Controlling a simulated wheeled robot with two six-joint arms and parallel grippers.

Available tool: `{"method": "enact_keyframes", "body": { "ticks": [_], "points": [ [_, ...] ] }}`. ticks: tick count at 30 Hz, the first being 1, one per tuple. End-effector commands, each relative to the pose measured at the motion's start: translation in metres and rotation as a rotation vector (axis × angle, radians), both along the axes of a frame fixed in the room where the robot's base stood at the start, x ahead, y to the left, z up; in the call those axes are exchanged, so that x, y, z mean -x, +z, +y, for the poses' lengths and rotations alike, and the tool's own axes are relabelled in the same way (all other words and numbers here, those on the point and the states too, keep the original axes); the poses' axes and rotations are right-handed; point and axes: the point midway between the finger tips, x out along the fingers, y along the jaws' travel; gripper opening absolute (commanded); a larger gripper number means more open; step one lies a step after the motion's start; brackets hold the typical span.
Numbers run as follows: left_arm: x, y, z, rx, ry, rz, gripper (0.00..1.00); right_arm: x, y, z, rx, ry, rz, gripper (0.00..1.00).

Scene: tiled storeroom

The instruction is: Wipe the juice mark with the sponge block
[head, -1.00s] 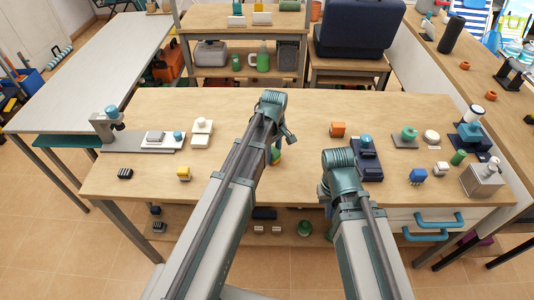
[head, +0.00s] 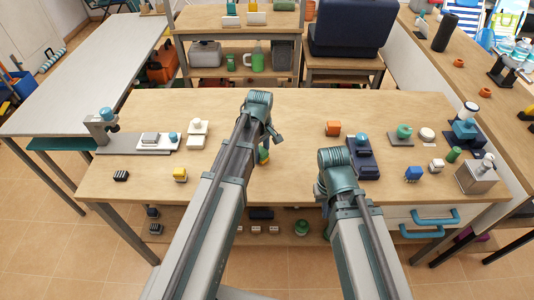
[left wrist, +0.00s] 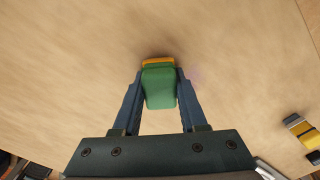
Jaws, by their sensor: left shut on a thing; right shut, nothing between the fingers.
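The sponge block, green with a yellow-orange layer, is held between the two blue fingers of my left gripper (left wrist: 160,88); its green face (left wrist: 159,88) shows in the left wrist view. In the head view only a bit of the sponge block (head: 263,156) shows below my left wrist, over the middle of the wooden table. A faint pinkish juice mark (left wrist: 196,77) lies on the wood just right of the fingers in the left wrist view; I cannot make it out in the head view. My right gripper (head: 325,207) is shut and empty near the front edge, mostly hidden by its arm.
The table (head: 290,108) is bare around the sponge.

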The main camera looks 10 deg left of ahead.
Motion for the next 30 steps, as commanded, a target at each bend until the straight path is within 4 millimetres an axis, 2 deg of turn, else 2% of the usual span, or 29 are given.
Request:
{"method": "enact_keyframes", "body": {
  "ticks": [7,18,30],
  "points": [
    [0.001,0.000,0.003,0.001,-0.001,-0.001,0.00,0.000,0.000,0.000,0.000,0.000,0.000,0.00],
    [0.007,-0.003,0.030,0.000,0.002,0.000,0.00,0.000,-0.003,0.000,0.000,0.000,0.000,0.00],
    [0.010,-0.003,0.040,-0.002,0.001,0.000,0.00,0.000,-0.003,0.000,0.000,0.000,0.000,0.00]
  ]
}}
